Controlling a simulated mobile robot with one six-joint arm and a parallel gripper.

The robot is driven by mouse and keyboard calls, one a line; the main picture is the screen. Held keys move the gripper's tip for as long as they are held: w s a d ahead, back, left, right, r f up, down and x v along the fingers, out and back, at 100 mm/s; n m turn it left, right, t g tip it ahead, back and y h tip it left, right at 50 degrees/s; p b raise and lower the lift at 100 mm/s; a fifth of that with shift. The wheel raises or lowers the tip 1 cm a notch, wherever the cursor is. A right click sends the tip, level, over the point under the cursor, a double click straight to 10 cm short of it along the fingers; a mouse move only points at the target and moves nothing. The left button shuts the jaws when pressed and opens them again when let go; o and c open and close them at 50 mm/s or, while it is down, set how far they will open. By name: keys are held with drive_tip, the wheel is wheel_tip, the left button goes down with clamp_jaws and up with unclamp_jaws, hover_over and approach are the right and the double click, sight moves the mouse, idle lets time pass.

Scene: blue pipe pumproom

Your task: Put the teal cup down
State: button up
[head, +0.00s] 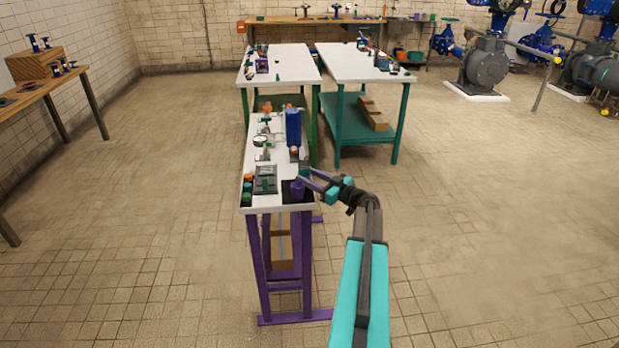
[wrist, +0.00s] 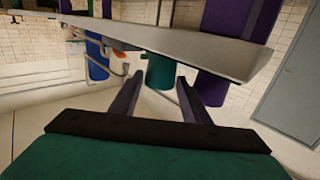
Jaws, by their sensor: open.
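The teal cup (wrist: 161,70) stands on the white tabletop (wrist: 190,42) in the wrist view, which shows the bench upside down. My gripper (wrist: 158,82) is open, with one finger on each side of the cup in the picture; whether they touch it I cannot tell. In the head view my gripper (head: 308,178) is at the right edge of the near bench (head: 262,205), and the cup is a small teal patch (head: 304,170) by the fingertips, partly hidden. A purple cup (head: 298,189) stands just nearer; it also shows in the wrist view (wrist: 211,88).
A tall blue block (head: 293,128), a grey device (head: 265,180) and small green and orange pieces (head: 248,188) crowd the near bench. Two longer benches (head: 283,66) (head: 355,65) stand behind. The floor to the right is open.

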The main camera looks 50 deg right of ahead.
drive_tip(key=shift+s+r, duration=0.1)
drive_tip(key=shift+r, duration=0.05)
drive_tip(key=s+d+b, duration=0.1)
drive_tip(key=s, duration=1)
drive_tip(key=shift+s, duration=0.4)
idle(0.4)
